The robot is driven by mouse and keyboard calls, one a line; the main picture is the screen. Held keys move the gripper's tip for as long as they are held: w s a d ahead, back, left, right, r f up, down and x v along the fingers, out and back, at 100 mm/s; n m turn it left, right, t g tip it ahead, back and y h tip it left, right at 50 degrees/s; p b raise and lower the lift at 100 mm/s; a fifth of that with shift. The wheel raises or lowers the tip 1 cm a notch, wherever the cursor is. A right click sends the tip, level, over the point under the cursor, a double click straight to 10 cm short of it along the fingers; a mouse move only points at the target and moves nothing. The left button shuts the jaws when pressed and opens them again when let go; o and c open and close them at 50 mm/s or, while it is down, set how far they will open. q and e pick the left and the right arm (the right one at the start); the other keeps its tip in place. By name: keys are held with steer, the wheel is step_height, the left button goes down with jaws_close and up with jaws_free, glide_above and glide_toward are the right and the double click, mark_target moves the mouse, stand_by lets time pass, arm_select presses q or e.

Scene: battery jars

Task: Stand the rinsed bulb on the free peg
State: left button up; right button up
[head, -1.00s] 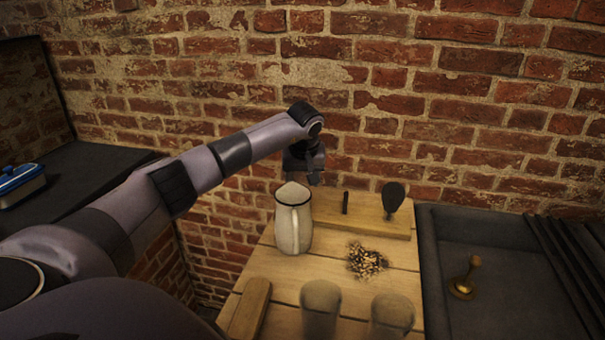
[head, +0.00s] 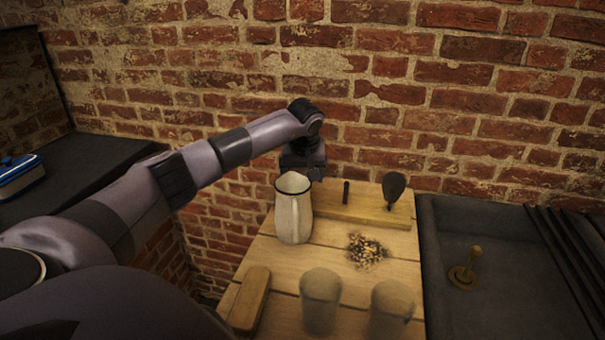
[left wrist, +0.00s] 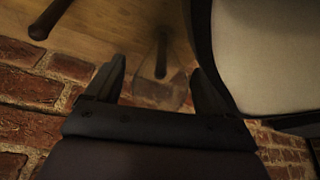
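A see-through bulb (left wrist: 177,98) shows faintly between the fingers of my left gripper (left wrist: 157,66) in the left wrist view. A bare dark peg (head: 346,192) stands mid-board on the wooden peg board (head: 362,214); a bare peg also shows at the wrist view's top left (left wrist: 48,20). A dark bulb (head: 394,185) stands on the board's right end. In the head view the pitcher hides the board's left end.
A cream pitcher (head: 293,212) stands close in front of my left gripper; its dark rim fills the wrist view's right. Pellets (head: 366,251), two glass jars (head: 320,300) and a wooden block (head: 249,300) lie nearer. A brick wall is close behind; a dark sink (head: 470,225) is right.

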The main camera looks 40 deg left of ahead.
arm_select(q)
steer(key=shift+v, duration=3.6)
